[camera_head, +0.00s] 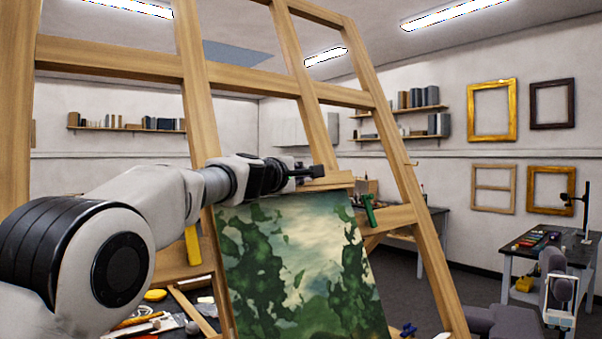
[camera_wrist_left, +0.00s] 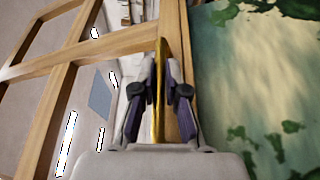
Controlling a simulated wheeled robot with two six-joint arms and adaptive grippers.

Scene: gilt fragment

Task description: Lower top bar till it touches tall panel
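The tall panel (camera_head: 300,255), a green and cream landscape painting, stands on a wooden easel. The pale wooden top bar (camera_head: 332,180) runs along its upper edge in the head view. My left gripper (camera_head: 318,172) is at the bar, above the panel. The bar's wood (camera_wrist_left: 180,70) lies beside the painting (camera_wrist_left: 250,80) there. Whether bar and panel touch is hard to tell. My right gripper does not show.
The easel's uprights (camera_head: 410,185) and crossbars (camera_head: 110,60) surround the arm. A green clamp (camera_head: 369,210) is right of the panel's top. A cluttered surface with a yellow item (camera_head: 155,295) lies low at left. A table (camera_head: 540,245) stands at right.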

